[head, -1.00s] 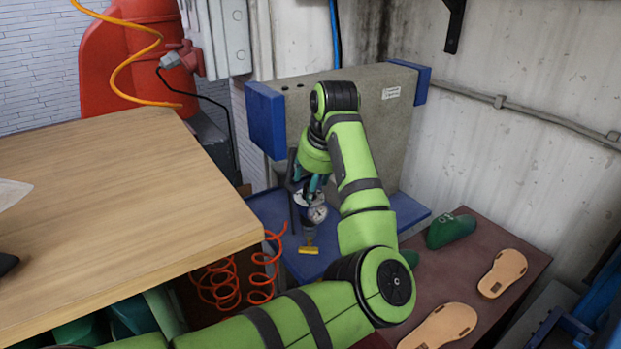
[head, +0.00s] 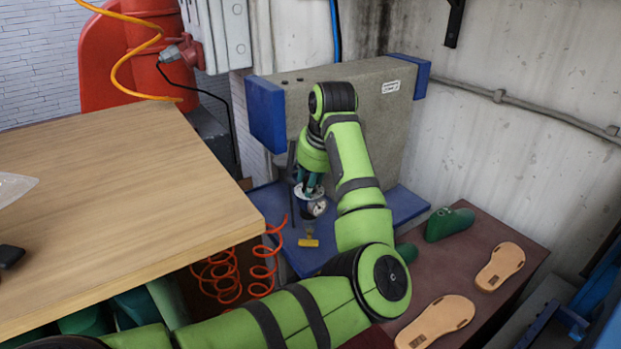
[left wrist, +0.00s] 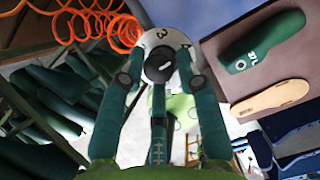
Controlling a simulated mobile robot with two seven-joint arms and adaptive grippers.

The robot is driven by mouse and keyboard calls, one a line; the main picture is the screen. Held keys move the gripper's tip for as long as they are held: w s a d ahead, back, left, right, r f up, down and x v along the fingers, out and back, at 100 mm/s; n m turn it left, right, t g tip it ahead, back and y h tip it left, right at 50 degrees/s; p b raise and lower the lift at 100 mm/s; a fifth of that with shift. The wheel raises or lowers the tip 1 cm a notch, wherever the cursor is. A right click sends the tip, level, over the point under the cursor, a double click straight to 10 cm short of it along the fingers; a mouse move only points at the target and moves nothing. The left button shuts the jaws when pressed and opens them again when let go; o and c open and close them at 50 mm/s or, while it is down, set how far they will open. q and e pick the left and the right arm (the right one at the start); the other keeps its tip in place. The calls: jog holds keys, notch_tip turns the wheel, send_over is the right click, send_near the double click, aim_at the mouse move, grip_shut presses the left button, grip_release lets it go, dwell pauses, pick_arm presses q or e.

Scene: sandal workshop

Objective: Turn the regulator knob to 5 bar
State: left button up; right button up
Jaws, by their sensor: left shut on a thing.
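The regulator, with its small round pressure gauge (head: 317,208), hangs in front of the blue press frame in the head view. In the left wrist view its black knob (left wrist: 159,66) sits inside a white dial ring (left wrist: 150,39) on which 3 and 4 can be read. A pale mark shows on the knob. My left gripper (head: 310,191) reaches down onto the regulator from above. The gauge's reading is too small to tell. My right gripper is not in view.
A yellow-handled valve (head: 309,242) hangs below the regulator. A wooden table (head: 120,200) stands close at left, with an orange coiled hose (head: 265,265) beside its edge. At right, a brown bench (head: 440,265) holds tan soles (head: 500,266) and a green shoe last (head: 449,223).

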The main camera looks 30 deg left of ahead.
pick_arm(q)
jog(key=shift+w+a+r, duration=0.15)
jog(key=shift+a+r, duration=0.05)
jog(key=shift+r, duration=0.15)
jog(key=shift+b, duration=0.3)
jog(key=shift+f+m+t+b, duration=0.15)
jog(key=shift+m+t+b, duration=0.25)
jog(key=shift+m+b, duration=0.5)
jog(key=m+b, duration=0.2)
jog(key=m+t+h+b, duration=0.1)
jog(key=m+b, duration=0.1)
jog(key=shift+a+f+h+b, duration=0.1)
jog(key=shift+a+h+b, duration=0.05)
jog(key=shift+h+b, duration=0.2)
jog(key=m+h+b, duration=0.1)
jog(key=m+b, duration=0.1)
jog(key=m, duration=0.1)
jog(key=shift+m+t+b, duration=0.3)
jog(key=shift+b, duration=0.1)
jog(key=shift+s+a+m+h+b, duration=0.15)
jog(key=shift+m+h+b, duration=0.3)
jog(key=shift+m+b, duration=0.55)
jog(key=shift+r+m, duration=0.25)
jog(key=shift+m, duration=0.05)
